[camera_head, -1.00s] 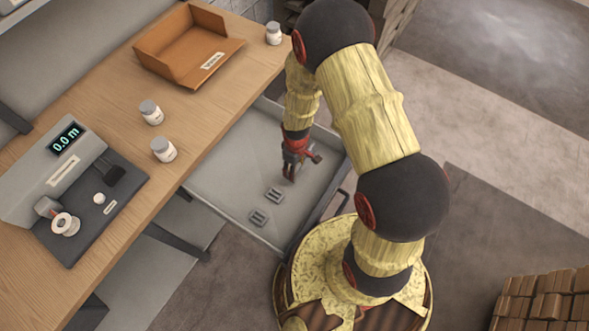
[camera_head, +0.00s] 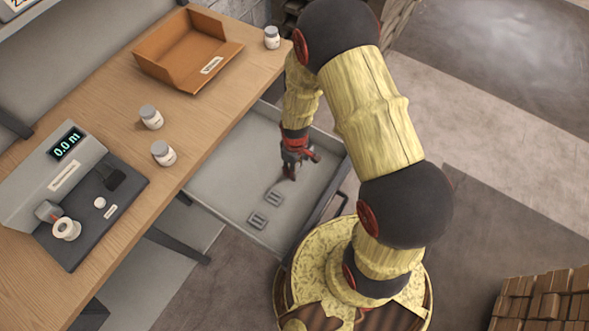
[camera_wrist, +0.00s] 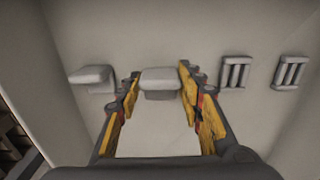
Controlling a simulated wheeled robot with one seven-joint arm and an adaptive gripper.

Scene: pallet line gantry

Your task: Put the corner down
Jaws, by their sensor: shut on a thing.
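My gripper (camera_head: 289,172) reaches down into the open drawer (camera_head: 235,165). In the wrist view, my gripper (camera_wrist: 158,88) is shut on a pale grey corner (camera_wrist: 160,82), which sits between the fingertips. Whether this corner touches the drawer floor I cannot tell. A second, similar grey corner (camera_wrist: 92,76) lies to its left in the wrist view, apart from the fingers. The held corner is not clearly visible in the head view.
Two grey slotted buckles lie in the drawer, one nearer (camera_head: 274,198) my gripper and one farther (camera_head: 258,220). The wooden bench (camera_head: 215,115) holds an orange tray (camera_head: 165,72), white jars (camera_head: 163,153) and a grey device reading 0.0 m (camera_head: 62,175). Drawer walls surround my gripper.

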